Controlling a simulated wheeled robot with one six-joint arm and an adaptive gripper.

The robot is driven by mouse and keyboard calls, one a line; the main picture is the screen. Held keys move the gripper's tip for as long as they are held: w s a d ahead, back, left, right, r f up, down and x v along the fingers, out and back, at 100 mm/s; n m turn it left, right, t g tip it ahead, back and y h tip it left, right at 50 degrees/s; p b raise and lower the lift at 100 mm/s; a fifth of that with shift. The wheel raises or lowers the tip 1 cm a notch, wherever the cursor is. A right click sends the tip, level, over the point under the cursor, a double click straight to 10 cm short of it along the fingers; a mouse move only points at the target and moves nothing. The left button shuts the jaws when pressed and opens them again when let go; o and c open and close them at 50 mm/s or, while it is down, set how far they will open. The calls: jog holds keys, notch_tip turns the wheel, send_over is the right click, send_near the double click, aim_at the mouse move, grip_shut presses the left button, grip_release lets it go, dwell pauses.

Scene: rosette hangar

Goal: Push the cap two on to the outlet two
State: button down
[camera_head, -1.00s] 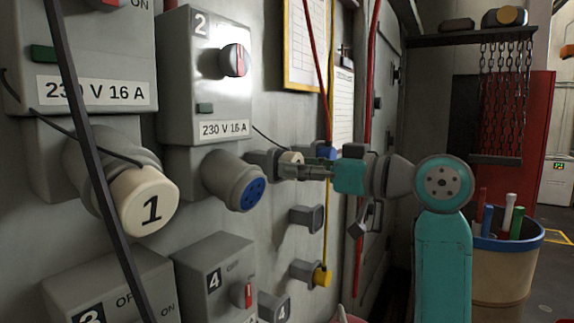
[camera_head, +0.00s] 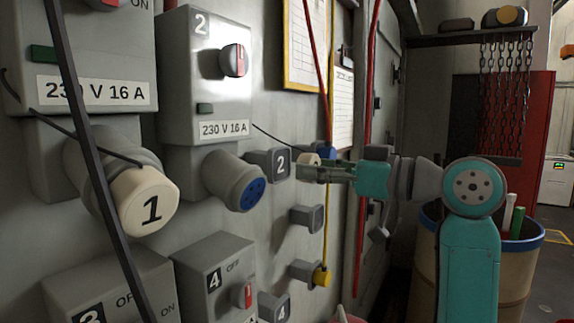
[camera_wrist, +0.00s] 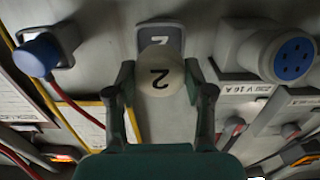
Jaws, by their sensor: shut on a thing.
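The cream cap two (camera_head: 308,158), marked 2 in the wrist view (camera_wrist: 160,78), is between the fingers of my gripper (camera_head: 312,170). The gripper (camera_wrist: 160,88) is shut on it, a finger on either side. Outlet two (camera_head: 236,182) is the grey round socket with a blue pin face, below the box marked 2. It is uncovered, to the left of the cap in the head view. In the wrist view outlet two (camera_wrist: 285,55) is at the upper right, apart from the cap.
A grey holder marked 2 (camera_head: 270,164) is on the wall between cap and outlet. A thin dark cord runs to the cap. Outlet one wears cap one (camera_head: 147,200). A blue plug (camera_wrist: 38,55) with a red cable sits beside the gripper. A bin (camera_head: 512,265) stands right.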

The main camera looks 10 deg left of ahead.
jog(key=shift+v, duration=0.8)
jog(key=shift+s, duration=0.1)
